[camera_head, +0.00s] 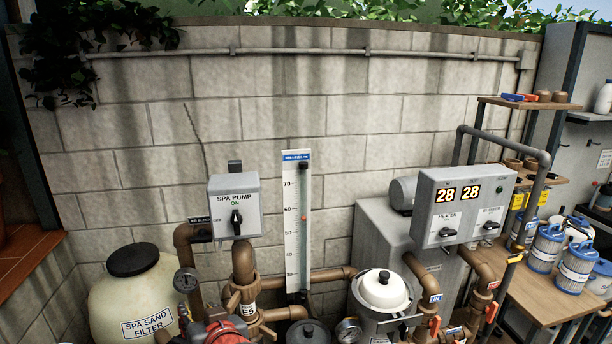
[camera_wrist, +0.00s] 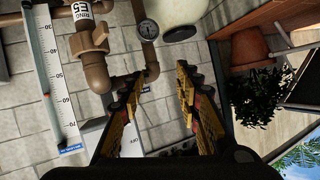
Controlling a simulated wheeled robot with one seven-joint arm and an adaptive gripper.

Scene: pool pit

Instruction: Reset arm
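My gripper (camera_wrist: 160,100) shows in the wrist view, with two black and yellow fingers spread apart. No object is between the fingertips. Behind the fingers are the tiled-looking block wall and brown pipes (camera_wrist: 97,65). The grey spa pump switch box (camera_wrist: 105,135) lies partly hidden behind the left finger. In the head view neither my arm nor my gripper can be made out for certain. There the spa pump box (camera_head: 235,205) hangs on the wall, its black knob upright under the word ON.
A white level gauge (camera_head: 297,220), a heater panel (camera_head: 462,205) reading 28 and 28, and a sand filter (camera_head: 135,290) stand along the wall (camera_head: 270,80). Pipes and valves crowd the lower middle. A wooden bench (camera_head: 530,300) with blue filter cartridges (camera_head: 575,268) is at right.

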